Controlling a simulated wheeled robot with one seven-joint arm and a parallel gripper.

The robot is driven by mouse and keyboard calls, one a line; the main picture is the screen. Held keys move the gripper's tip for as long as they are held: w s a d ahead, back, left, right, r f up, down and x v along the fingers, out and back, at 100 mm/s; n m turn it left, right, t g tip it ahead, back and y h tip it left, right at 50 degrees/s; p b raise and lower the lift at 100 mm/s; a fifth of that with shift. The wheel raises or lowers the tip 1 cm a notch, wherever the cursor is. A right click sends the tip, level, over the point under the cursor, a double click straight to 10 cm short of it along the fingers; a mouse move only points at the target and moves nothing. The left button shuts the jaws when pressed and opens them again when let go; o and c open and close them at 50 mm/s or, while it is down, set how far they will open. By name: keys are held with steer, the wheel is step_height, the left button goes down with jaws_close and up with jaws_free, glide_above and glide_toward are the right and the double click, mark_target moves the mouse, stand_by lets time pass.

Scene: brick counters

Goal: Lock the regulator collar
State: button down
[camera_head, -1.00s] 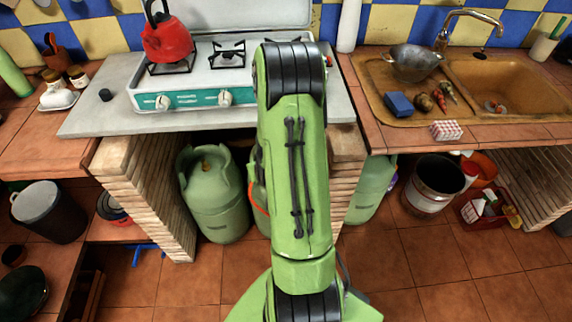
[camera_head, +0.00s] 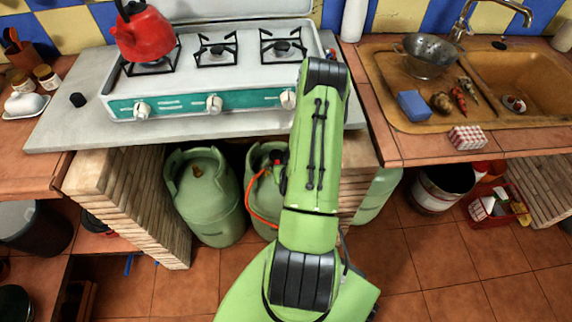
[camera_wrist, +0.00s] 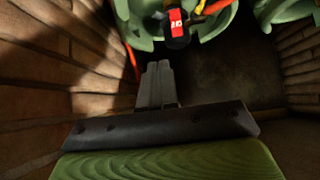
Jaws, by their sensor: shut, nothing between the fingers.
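The regulator (camera_wrist: 178,27), black with a red label, sits at the top of a green gas cylinder (camera_wrist: 133,22) in the wrist view. In the head view that cylinder (camera_head: 262,203) stands under the stove, partly behind my arm. An orange hose (camera_head: 252,210) runs down from its top. My gripper (camera_wrist: 158,68) is shut and empty, close to the regulator and apart from it in the wrist picture. In the head view my arm hides the gripper. The collar's lock position is too small and dark to tell.
A second green cylinder (camera_head: 206,200) stands to the left. Brick piers (camera_head: 130,205) flank the space, and the counter slab with the stove (camera_head: 214,100) lies above. A bucket (camera_head: 440,187) and a red crate (camera_head: 497,205) stand at right.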

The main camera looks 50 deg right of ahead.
steer(key=b+x, duration=0.1)
steer(key=x, duration=0.3)
steer(key=a+f+b+x, duration=0.1)
steer(key=x, duration=0.3)
steer(key=s+b+x, duration=0.1)
steer(key=b+x, duration=0.1)
steer(key=x, duration=0.2)
steer(key=shift+f, duration=0.9)
steer(key=shift+w, duration=0.1)
